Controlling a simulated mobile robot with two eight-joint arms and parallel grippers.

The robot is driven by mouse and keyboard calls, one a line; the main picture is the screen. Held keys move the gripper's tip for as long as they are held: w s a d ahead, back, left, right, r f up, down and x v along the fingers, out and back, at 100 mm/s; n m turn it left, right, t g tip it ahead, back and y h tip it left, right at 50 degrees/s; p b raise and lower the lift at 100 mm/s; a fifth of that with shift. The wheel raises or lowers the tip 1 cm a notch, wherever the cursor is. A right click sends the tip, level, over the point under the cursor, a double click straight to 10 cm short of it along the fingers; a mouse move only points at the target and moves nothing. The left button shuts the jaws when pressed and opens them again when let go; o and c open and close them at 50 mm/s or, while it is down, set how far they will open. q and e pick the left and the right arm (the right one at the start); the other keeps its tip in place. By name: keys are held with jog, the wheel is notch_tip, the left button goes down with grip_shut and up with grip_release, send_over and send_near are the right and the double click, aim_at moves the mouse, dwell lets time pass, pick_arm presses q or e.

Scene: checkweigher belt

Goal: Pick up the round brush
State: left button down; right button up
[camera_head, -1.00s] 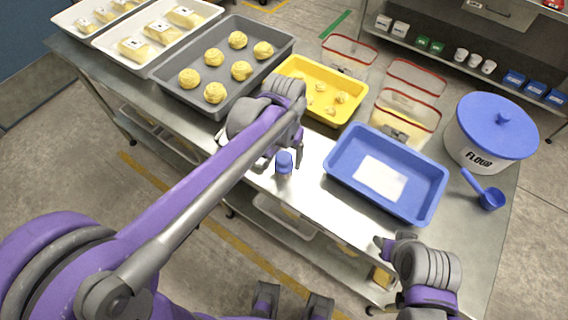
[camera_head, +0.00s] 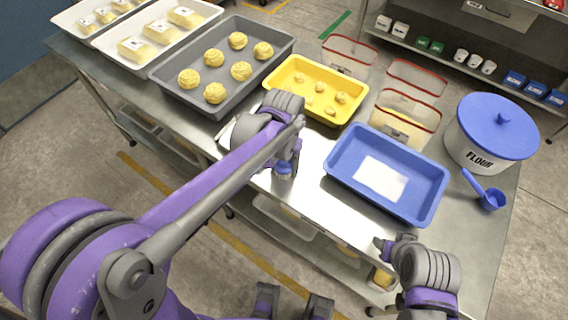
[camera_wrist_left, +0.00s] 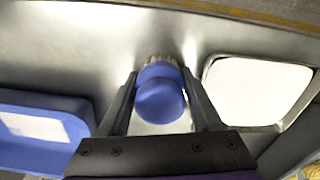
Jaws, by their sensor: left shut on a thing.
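The round brush (camera_head: 283,172) has a blue knob-like handle and stands upright on the metal table, left of the blue tray. In the left wrist view the brush (camera_wrist_left: 160,92) sits between the two dark fingers, its pale bristles showing at the far end. My left gripper (camera_head: 287,165) has come down over it and is shut on the handle; the arm hides part of it in the head view. My right gripper (camera_head: 383,246) is by the table's front edge, away from the brush, and I cannot tell its opening.
A blue tray (camera_head: 341,177) with a white sheet lies right of the brush. A yellow tray (camera_head: 279,80) and a grey tray (camera_head: 181,94) with dough pieces are behind. A flour tub (camera_head: 490,133) and blue scoop (camera_head: 489,198) stand right. A white-topped item (camera_wrist_left: 258,92) lies close beside.

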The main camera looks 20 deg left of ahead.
pick_arm(q)
notch_tip(320, 180, up, 10)
jog(key=shift+p, duration=0.45)
jog(key=c, duration=0.8)
grip_release()
jog(key=c, duration=0.5)
